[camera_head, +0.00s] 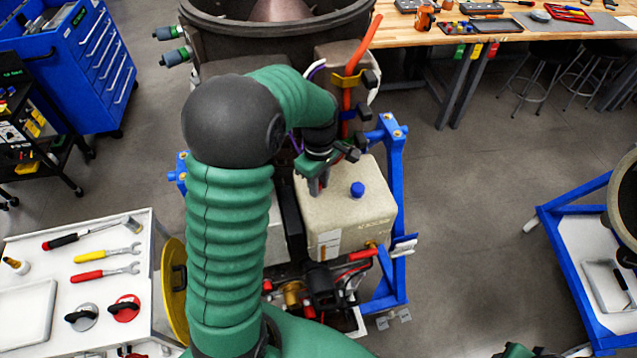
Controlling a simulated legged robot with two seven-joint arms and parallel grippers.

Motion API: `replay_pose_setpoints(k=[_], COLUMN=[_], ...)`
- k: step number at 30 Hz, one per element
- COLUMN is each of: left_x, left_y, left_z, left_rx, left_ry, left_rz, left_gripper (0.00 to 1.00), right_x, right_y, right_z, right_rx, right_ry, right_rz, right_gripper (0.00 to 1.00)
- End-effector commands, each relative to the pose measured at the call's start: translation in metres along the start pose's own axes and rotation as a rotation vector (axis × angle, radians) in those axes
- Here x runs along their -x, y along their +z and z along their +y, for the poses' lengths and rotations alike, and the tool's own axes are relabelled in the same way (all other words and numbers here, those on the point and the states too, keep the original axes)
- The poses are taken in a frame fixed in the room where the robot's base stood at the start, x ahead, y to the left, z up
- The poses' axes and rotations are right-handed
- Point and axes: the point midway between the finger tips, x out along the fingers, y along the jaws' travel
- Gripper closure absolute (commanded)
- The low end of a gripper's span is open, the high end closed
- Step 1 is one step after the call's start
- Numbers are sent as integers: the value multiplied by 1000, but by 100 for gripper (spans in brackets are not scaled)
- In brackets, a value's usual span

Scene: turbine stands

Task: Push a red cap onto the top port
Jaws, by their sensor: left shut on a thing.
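A beige tank (350,222) sits in the blue frame of the turbine stand. A blue cap (357,189) stands upright on its top. My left gripper (319,184) points down at the tank's top, left of the blue cap. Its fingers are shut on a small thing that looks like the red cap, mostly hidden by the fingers. The top port is hidden beneath the gripper, and I cannot tell whether the cap touches it. Part of my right gripper (522,350) shows at the bottom edge; its jaws cannot be made out.
The blue stand frame (391,180) rises right of the tank. An orange-red tube (363,45) and a dark turbine housing (275,30) are behind. A white tool cart (150,240) stands left, another blue stand (575,260) right. The floor between the stands is clear.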

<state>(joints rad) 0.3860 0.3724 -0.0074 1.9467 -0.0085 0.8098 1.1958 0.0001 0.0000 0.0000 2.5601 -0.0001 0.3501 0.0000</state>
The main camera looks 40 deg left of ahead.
Motion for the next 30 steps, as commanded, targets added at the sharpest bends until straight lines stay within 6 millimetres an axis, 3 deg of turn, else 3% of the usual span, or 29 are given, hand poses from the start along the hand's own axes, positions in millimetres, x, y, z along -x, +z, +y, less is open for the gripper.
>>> replay_pose_setpoints(k=[13, 14, 19, 27, 30], left_x=[-11, -11, -10, -8, -7], left_y=[4, 4, 3, 2, 2], left_z=[-6, -6, -4, -3, -3], left_rx=[-1, -1, -1, -1, -1], left_ry=[-20, -20, -15, -10, -9], left_rz=[-10, -10, -8, -5, -5], left_gripper=[100, 74, 51, 51, 44], right_x=[-2, -2, -2, -1, -1], right_y=[0, 0, 0, 0, 0], right_z=[0, 0, 0, 0, 0], right_rx=[0, 0, 0, 0, 0], right_ry=[0, 0, 0, 0, 0], right_rz=[0, 0, 0, 0, 0], right_gripper=[64, 64, 64, 64, 64])
